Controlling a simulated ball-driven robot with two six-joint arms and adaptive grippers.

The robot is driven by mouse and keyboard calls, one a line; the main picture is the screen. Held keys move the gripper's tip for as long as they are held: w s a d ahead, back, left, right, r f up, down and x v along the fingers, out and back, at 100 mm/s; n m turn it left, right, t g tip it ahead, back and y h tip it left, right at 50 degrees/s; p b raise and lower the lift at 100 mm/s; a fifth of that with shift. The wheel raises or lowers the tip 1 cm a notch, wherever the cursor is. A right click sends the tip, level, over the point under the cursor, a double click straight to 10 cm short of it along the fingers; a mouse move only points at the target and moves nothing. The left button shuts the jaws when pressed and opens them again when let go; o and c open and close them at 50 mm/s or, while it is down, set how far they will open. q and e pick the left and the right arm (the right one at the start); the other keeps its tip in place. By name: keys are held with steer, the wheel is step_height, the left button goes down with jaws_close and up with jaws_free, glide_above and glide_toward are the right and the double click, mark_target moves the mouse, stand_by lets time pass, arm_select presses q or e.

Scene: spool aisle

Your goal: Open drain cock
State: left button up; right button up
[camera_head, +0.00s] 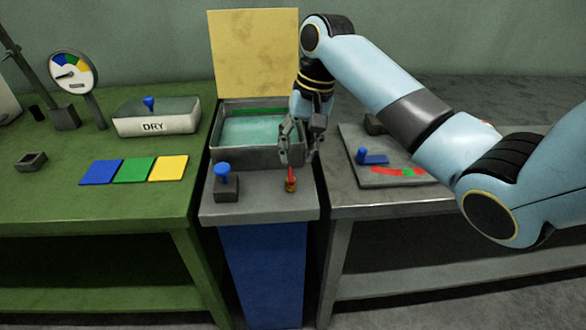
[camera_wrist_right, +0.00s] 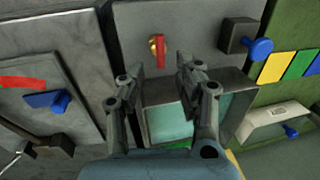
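The drain cock has a short red handle and a brass body (camera_head: 290,182). It stands on the grey front ledge of the tank (camera_head: 257,158), which holds teal liquid. It also shows in the right wrist view (camera_wrist_right: 158,48), with the red handle pointing toward the tank. My right gripper (camera_head: 296,160) is open and empty, above the ledge just behind the cock. In the wrist view its fingers (camera_wrist_right: 156,68) are spread, and the red handle's end lies near the gap between the tips. Contact with the handle cannot be told. My left gripper is not in view.
A blue-knobbed block (camera_head: 226,187) stands left of the cock on the ledge. The yellow lid (camera_head: 253,55) stands raised behind the tank. A grey plate (camera_head: 385,178) with a blue lever lies right. A DRY box (camera_head: 157,121) and coloured cards (camera_head: 134,170) lie left.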

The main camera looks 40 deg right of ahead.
mark_target(292, 175)
steer(key=f, duration=0.5)
steer(key=shift+w+a, duration=0.3)
steer(key=shift+a, duration=0.1)
jaws_close()
